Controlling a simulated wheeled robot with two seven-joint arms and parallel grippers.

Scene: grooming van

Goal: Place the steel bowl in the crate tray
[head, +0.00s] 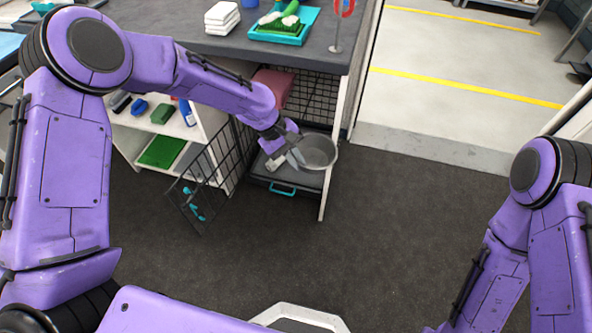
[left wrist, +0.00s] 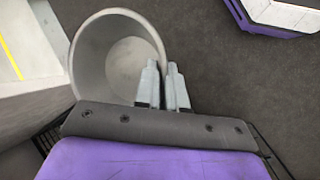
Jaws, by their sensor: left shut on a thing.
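The steel bowl (head: 318,151) is grey, round and empty, and it shows at the mouth of the crate under the counter. My left gripper (head: 294,156) is shut on the near-left rim of the bowl; the left wrist view shows the bowl (left wrist: 118,55) and the two fingers (left wrist: 163,85) close together at its rim. The crate tray (head: 258,172) is dark, with a teal handle at its front, and lies below the bowl. I cannot tell whether the bowl touches it. My right gripper is out of view; only my right arm shows.
The crate's wire door (head: 207,176) hangs open at the left. A light side panel (head: 328,187) stands just right of the tray. Shelves (head: 190,133) with brushes and bottles are at the left. The counter (head: 270,45) overhangs the crate. The dark floor (head: 390,240) in front is clear.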

